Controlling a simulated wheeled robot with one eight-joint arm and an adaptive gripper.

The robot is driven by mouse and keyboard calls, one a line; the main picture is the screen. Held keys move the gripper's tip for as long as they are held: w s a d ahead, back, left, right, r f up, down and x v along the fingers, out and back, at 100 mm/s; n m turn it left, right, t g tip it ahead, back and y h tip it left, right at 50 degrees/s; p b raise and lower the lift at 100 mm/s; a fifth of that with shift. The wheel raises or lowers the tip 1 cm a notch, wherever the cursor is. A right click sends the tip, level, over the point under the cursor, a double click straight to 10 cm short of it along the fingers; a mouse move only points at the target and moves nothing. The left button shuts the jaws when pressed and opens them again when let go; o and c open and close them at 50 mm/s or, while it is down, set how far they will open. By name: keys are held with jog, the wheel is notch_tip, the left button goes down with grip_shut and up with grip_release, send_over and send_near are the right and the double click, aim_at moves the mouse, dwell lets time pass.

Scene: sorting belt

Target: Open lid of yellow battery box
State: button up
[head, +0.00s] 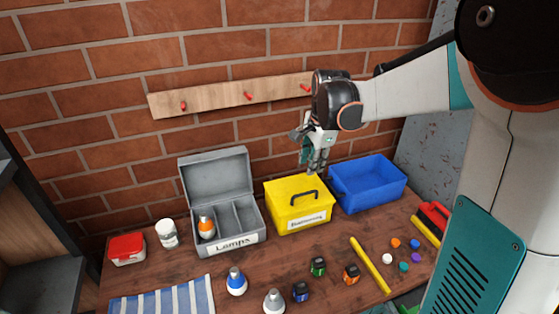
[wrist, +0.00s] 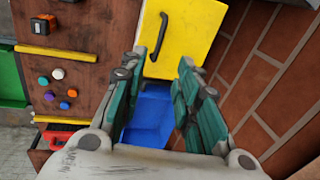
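The yellow battery box (head: 300,218) stands on the table with its lid (head: 285,190) closed. A black handle (head: 304,197) sits on the lid, and a white label (head: 305,220) is on the front. In the wrist view the yellow lid (wrist: 190,35) and its black handle (wrist: 156,36) show beyond my fingers. My gripper (head: 316,168) points down above the back right part of the box, apart from the handle. In the wrist view my gripper (wrist: 168,62) has its two teal fingers spread with nothing held between them.
An open grey lamps box (head: 228,243) stands left of the yellow box, with a bulb (head: 206,228) inside. A blue bin (head: 368,187) stands close on the right. Bulbs, batteries, a yellow strip (head: 370,265) and colored caps lie in front. A brick wall (head: 120,160) rises behind.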

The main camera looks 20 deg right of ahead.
aim_at(306, 193)
jog(key=b+x, duration=0.1)
jog(key=x, duration=0.3)
jog(key=b+x, duration=0.2)
jog(key=x, duration=0.3)
jog(key=b+x, duration=0.1)
jog(key=x, duration=0.4)
jog(key=shift+d+f, duration=0.1)
jog(key=shift+d, duration=0.25)
grip_shut()
